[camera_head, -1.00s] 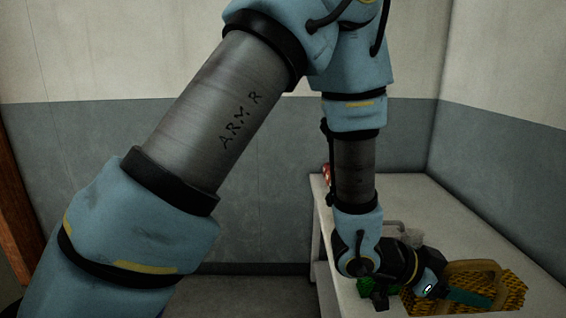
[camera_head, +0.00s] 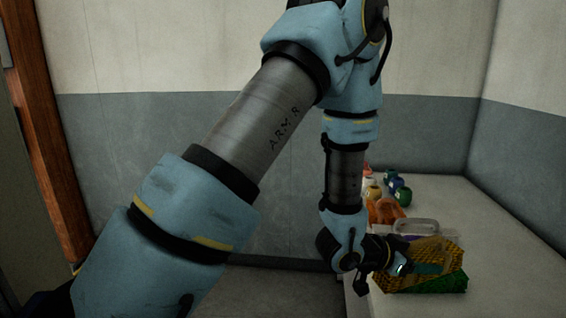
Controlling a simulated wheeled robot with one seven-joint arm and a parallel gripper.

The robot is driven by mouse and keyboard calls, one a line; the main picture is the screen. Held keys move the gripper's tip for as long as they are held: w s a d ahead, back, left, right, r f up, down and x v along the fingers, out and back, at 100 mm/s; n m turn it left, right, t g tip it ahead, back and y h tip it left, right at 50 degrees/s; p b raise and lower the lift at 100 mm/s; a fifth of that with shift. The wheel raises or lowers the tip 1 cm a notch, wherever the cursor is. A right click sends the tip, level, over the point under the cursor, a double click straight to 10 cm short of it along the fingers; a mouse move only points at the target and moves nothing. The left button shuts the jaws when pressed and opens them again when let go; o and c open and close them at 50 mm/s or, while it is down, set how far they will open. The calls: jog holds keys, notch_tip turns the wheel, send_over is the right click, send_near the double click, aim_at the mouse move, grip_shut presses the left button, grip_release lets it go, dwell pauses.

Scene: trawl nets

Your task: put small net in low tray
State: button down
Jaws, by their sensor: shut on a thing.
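My gripper (camera_head: 410,268) is low over the white counter at the lower right, shut on a yellow mesh net (camera_head: 443,251). The net spreads around the gripper's front. A flat teal piece (camera_head: 432,268) lies across it; I cannot tell whether it is part of the gripper. A green thing (camera_head: 452,283) shows below and right of the net; whether they touch is unclear. A pale grey rounded rim (camera_head: 416,226) stands just behind the net; I cannot tell whether it is the low tray. The fingertips are small and dark.
Orange things (camera_head: 385,209) lie behind the gripper, left of the pale rim. Several small coloured round items (camera_head: 396,185) stand farther back. The white counter (camera_head: 505,265) is bare on the right, up to the wall. A wooden door frame (camera_head: 45,150) is at the far left.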

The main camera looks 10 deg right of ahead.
jog(key=w+a+f+n+t+y+b, duration=0.25)
jog(key=w+a+f+n+t, duration=0.3)
jog(key=w+a, duration=0.6)
jog(key=w+a+f+n+t+y+b, duration=0.2)
jog(key=w+a+f+n+t+y, duration=0.3)
jog(key=w+a, duration=0.65)
jog(key=w+a+f+n+t+y+b, duration=0.1)
jog(key=w+a+f+n+y, duration=0.15)
jog(key=a, duration=0.55)
jog(key=w+a+f+n+y+b, duration=0.15)
jog(key=a+f, duration=0.25)
jog(key=a, duration=0.5)
jog(key=w+a+f+n+t+y, duration=0.1)
jog(key=a+f+n+y, duration=0.15)
jog(key=a, duration=0.55)
jog(key=s, duration=0.1)
jog(key=s+r, duration=0.1)
jog(key=s, duration=0.1)
jog(key=s+a+r, duration=0.1)
jog(key=shift+s+r, duration=0.1)
jog(key=shift+s, duration=0.2)
